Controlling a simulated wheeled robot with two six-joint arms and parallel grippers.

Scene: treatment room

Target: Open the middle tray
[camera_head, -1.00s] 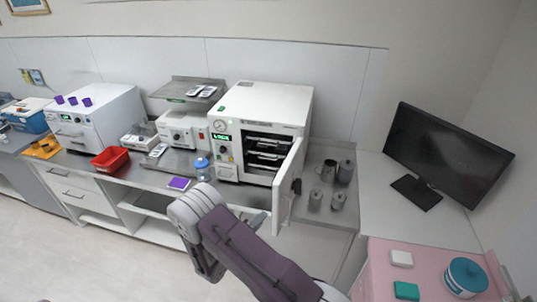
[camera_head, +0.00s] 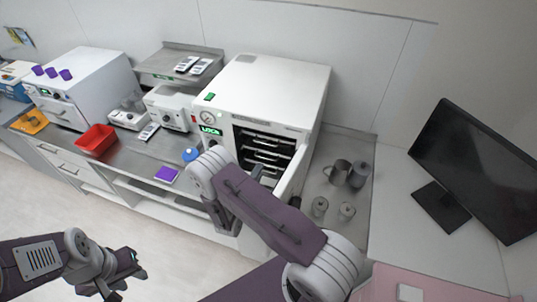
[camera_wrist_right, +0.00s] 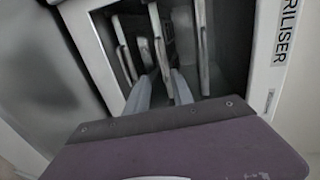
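The white steriliser (camera_head: 275,80) stands on the counter with its door (camera_head: 292,176) swung open to the right. Several dark trays sit in its chamber; the middle tray (camera_head: 262,154) shows between the others, and its lower front is partly hidden by my right arm. In the right wrist view, the trays (camera_wrist_right: 158,45) appear as upright strips. My right gripper (camera_wrist_right: 163,92) has its two grey fingers apart, at the chamber mouth close to a tray edge; contact cannot be told. My left gripper (camera_head: 126,272) appears open and empty, low at the left, away from the steriliser.
Metal cups and jars (camera_head: 338,173) stand right of the door. A monitor (camera_head: 475,165) stands further right. A red bin (camera_head: 96,140), a purple pad (camera_head: 167,174) and a blue-capped bottle (camera_head: 191,154) are on the counter to the left. Floor in front is clear.

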